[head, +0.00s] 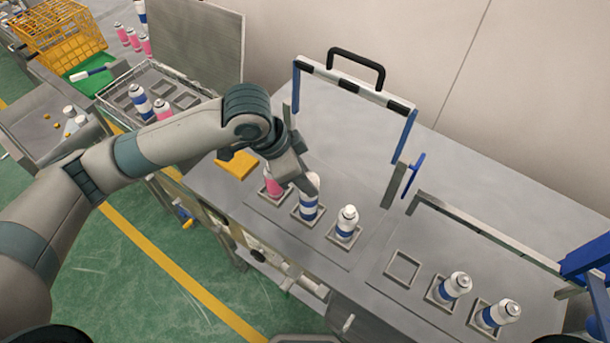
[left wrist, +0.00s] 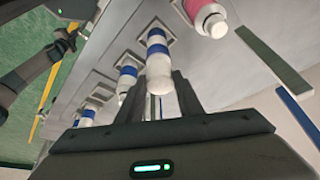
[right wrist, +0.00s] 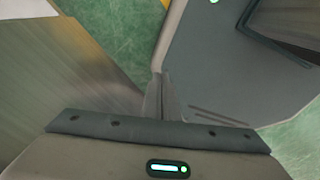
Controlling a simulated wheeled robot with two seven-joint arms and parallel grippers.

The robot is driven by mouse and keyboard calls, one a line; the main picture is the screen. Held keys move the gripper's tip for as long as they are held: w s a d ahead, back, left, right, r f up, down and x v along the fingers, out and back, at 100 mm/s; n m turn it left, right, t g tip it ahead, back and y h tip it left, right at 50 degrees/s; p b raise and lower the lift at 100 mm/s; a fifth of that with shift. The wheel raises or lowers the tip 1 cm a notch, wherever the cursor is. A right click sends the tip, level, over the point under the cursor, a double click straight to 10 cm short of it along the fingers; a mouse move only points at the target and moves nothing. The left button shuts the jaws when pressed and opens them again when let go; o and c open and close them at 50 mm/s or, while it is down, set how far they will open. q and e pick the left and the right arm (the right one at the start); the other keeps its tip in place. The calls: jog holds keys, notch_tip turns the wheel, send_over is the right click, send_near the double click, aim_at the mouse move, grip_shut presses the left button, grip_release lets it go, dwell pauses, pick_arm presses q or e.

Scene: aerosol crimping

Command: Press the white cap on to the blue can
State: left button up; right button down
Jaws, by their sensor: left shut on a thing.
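The blue can (head: 308,211), white with a blue band, stands upright in a square holder on the steel bench. My left gripper (head: 307,185) reaches down from above and is shut on the white cap (head: 314,181). In the left wrist view the cap (left wrist: 159,78) sits between the fingers, in line with the top of the blue can (left wrist: 157,48). The cap appears to touch the can top; I cannot tell how far it is seated. My right gripper (right wrist: 160,98) shows only in its own wrist view, with its fingers together and nothing between them.
A pink can (head: 272,186) stands close on the left, and another blue-banded can (head: 346,224) on the right. Further right are an empty holder (head: 403,268) and two more cans (head: 455,286). A guard frame with a black handle (head: 357,64) stands behind.

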pick_arm(q)
jog(key=shift+p, duration=0.4)
dwell(0.5)
jog(key=o, duration=1.6)
jog(key=shift+o, duration=0.2)
jog(key=shift+r, duration=0.1)
jog(key=shift+r+p, duration=2.3)
jog(key=shift+p, duration=0.45)
jog(key=shift+r, duration=1.1)
jog(key=shift+c, duration=0.7)
